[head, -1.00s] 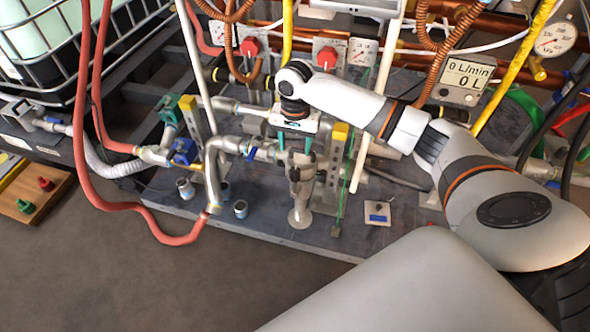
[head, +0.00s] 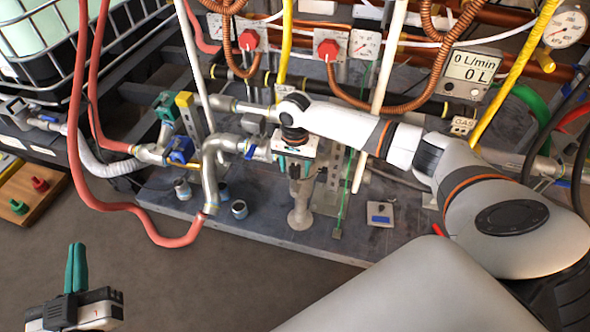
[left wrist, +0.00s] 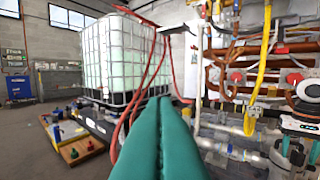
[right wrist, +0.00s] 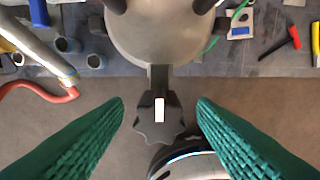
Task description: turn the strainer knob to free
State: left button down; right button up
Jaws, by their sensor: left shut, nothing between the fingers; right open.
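The strainer knob (right wrist: 158,118) shows in the right wrist view as a dark, lobed knob with a white mark, on a stem below a round grey body (right wrist: 160,30). My right gripper (right wrist: 160,104) is open, with its green fingers on either side of the knob and visible gaps to it. In the head view my right gripper (head: 294,168) points down over the strainer fixture and hides the knob; a grey foot (head: 300,215) shows below. My left gripper (head: 76,265) is shut and empty at the lower left, away from the rig; its fingers fill the middle of the left wrist view (left wrist: 160,125).
Pipes, red-knobbed valves (head: 327,45) and a flow display (head: 467,74) crowd the rig behind my right arm. A red hose (head: 85,190) loops at the left. A caged tank (head: 50,45) stands at the back left. The front floor (head: 180,270) is clear.

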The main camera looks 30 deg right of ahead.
pick_arm(q)
jog(key=shift+s+d+r+t, duration=0.1)
jog(key=shift+r+t, duration=0.5)
jog(key=shift+r, duration=0.15)
pick_arm(e)
jog(key=shift+f, duration=0.45)
